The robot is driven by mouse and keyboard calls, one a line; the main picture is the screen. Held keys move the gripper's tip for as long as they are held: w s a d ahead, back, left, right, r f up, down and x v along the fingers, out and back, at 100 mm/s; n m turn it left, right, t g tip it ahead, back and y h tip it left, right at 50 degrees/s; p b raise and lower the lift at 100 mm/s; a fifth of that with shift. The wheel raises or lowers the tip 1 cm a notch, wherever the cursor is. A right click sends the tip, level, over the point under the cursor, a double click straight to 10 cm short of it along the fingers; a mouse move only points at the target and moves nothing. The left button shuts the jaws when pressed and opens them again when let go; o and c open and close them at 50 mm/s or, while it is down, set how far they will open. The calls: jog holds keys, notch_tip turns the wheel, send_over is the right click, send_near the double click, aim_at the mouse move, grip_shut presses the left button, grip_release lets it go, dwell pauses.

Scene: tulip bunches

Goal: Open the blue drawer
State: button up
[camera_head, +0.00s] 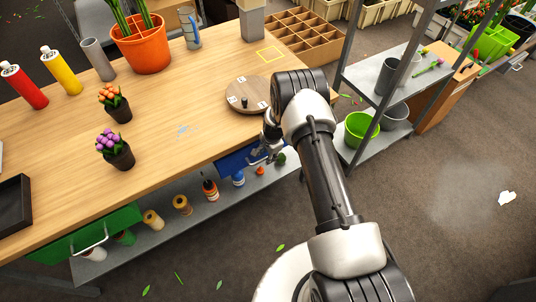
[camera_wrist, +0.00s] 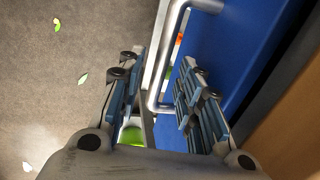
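The blue drawer (camera_head: 233,162) sits under the front edge of the wooden table, partly hidden by my arm. No open gap shows at its front. Its blue face (camera_wrist: 232,55) fills the right of the wrist view, with a metal bar handle (camera_wrist: 164,50) standing out from it. My gripper (camera_head: 270,148) is at the drawer front. In the wrist view my gripper (camera_wrist: 160,62) is open, with one finger on each side of the handle bar. Room shows between the bar and the fingers; I cannot tell whether either touches it.
A green drawer (camera_head: 75,240) with a handle is at the table's left. A lower shelf (camera_head: 150,234) holds bottles and spools. On the table are a round wooden turntable (camera_head: 247,92), flower pots and spray cans. A metal shelf rack (camera_head: 376,75) stands right of my arm.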

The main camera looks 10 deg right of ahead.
jog(key=shift+c, duration=0.6)
grip_shut()
